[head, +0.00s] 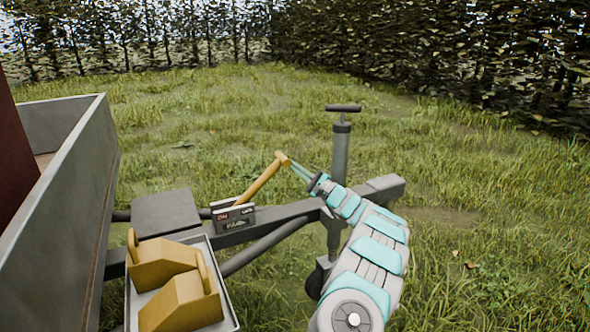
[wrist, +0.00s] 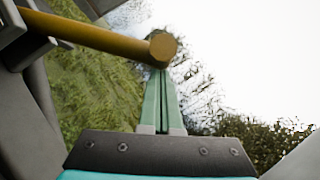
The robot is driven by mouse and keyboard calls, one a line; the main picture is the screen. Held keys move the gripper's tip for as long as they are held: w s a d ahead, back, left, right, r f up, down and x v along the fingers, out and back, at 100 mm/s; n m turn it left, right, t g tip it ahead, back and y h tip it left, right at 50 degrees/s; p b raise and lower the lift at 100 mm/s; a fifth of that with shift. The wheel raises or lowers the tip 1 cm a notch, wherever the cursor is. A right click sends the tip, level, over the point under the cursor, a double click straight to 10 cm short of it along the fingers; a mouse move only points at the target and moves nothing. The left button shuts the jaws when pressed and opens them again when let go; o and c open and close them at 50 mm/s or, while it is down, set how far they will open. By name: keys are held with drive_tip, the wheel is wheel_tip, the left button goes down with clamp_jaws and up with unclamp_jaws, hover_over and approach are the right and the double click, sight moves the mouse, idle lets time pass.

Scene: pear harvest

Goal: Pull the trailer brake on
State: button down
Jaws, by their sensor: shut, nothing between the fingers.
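The trailer brake lever (head: 262,181) is a yellow-orange bar with a round knob at its top. It rises up and to the right from a small dark labelled bracket (head: 234,216) on the trailer drawbar (head: 272,224). In the wrist view the lever (wrist: 95,37) runs in from the left and ends in its round knob just beyond my fingertips. My gripper (head: 293,166) is shut with its green fingers together and nothing between them. The fingertips (wrist: 160,72) are at the knob's lower edge; I cannot tell whether they touch it.
A jockey wheel post (head: 340,150) with a T-handle stands just behind my gripper. Two yellow wheel chocks (head: 180,300) lie in a grey tray (head: 233,310) at lower left. The trailer's side wall (head: 75,190) is at left. Open grass lies behind and to the right, with hedges beyond.

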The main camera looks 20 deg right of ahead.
drive_tip(key=a+r+n+g+b, duration=0.2)
drive_tip(key=a+r+n, duration=0.2)
drive_tip(key=a+r, duration=0.2)
drive_tip(key=a+r+n+g+h+b, duration=0.1)
drive_tip(key=a+r+n+g+b, duration=0.2)
drive_tip(key=a, duration=0.8)
drive_tip(key=shift+s+r+n, duration=0.35)
drive_tip(key=shift+r+n, duration=0.75)
drive_tip(key=shift+r, duration=0.35)
drive_tip(key=shift+a, duration=0.35)
drive_tip(key=s+d, duration=0.8)
drive_tip(key=d, duration=0.3)
drive_tip(key=shift+s+r, duration=0.35)
drive_tip(key=shift+r, duration=0.05)
drive_tip(key=shift+d, duration=0.15)
